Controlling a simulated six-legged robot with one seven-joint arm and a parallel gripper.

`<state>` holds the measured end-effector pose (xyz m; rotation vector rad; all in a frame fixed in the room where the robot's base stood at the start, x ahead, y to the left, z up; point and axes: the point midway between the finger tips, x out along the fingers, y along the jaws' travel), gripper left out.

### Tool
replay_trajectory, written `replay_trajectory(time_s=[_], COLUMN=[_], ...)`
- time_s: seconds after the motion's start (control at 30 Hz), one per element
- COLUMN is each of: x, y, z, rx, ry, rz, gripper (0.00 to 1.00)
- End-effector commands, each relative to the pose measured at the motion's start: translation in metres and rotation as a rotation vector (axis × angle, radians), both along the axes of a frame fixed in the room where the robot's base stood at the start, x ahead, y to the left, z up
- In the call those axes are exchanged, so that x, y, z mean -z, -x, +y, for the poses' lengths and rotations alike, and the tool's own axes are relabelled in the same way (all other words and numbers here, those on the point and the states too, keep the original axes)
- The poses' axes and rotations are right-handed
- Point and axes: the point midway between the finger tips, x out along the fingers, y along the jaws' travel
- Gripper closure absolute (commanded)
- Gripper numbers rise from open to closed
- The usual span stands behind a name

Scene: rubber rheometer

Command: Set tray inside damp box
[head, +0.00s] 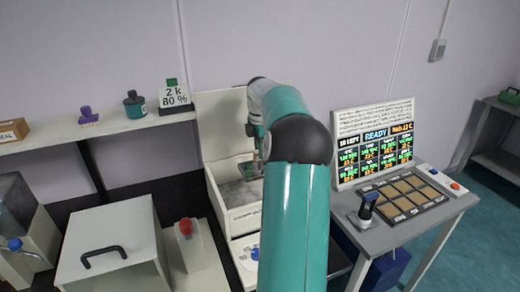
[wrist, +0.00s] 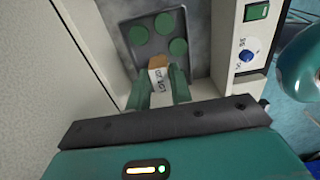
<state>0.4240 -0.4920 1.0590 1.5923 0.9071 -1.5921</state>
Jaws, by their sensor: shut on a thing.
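The damp box appears to be the white box (head: 242,217) with its lid raised at the back, in the middle of the head view. Its grey inside shows around the tray in the wrist view. The tray (wrist: 157,42) is a dark grey plate with several green discs and a tan block lettered "LOT" (wrist: 158,75) at its near end. My gripper (wrist: 158,88) is shut on the tray at this block. In the head view my gripper (head: 257,167) reaches down into the open box. My arm hides the box's right part. I cannot tell whether the tray touches the floor.
A panel with a green switch and blue knob (wrist: 246,56) lies right of the box in the wrist view. A white cabinet with a black handle (head: 104,255) and a red-knobbed unit (head: 186,230) stand left. A shelf (head: 100,130) runs behind; a screen console (head: 375,145) stands right.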

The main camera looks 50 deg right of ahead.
Motion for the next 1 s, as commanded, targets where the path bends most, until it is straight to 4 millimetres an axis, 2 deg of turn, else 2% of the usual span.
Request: replay_trajectory(time_s=[0.23,1.0], x=[0.002,0.036], y=[0.000,0.000], z=[0.000,0.000], rx=[0.000,0.000], ry=[0.001,0.000], rz=[-0.001,0.000], gripper=[1.00,1.00])
